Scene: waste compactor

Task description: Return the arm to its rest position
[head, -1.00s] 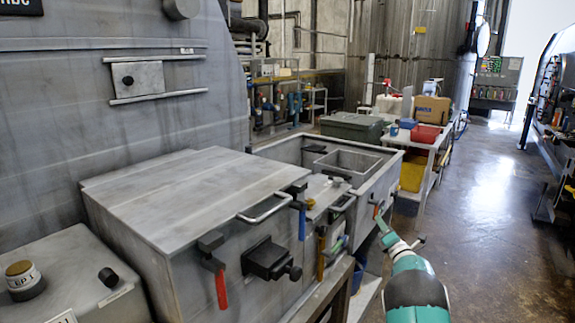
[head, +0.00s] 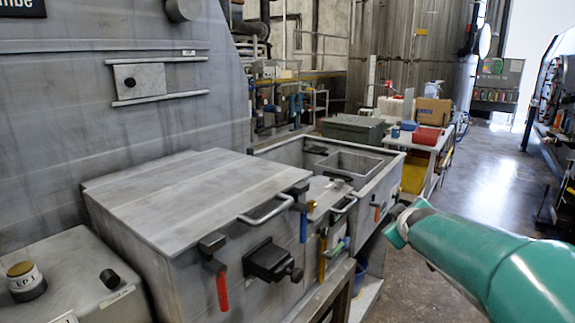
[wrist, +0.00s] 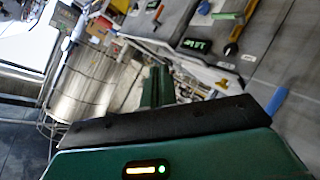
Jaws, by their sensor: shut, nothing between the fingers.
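My gripper (wrist: 156,80) shows in the wrist view as narrow dark green fingers, closed together with nothing between them. They stick out past the black bar of its base. In the head view my teal arm comes in from the lower right. Its far end is near the right side of the sink unit, and it looks clear of the metal there. The fingers cannot be made out clearly in the head view.
A grey metal box with a flat lid (head: 175,195) stands at left, with a red-handled latch (head: 221,288) and a bar handle (head: 268,210). The sink unit (head: 378,195) is behind it. A white table (head: 440,142) holds several containers. Open floor (head: 480,185) lies at right.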

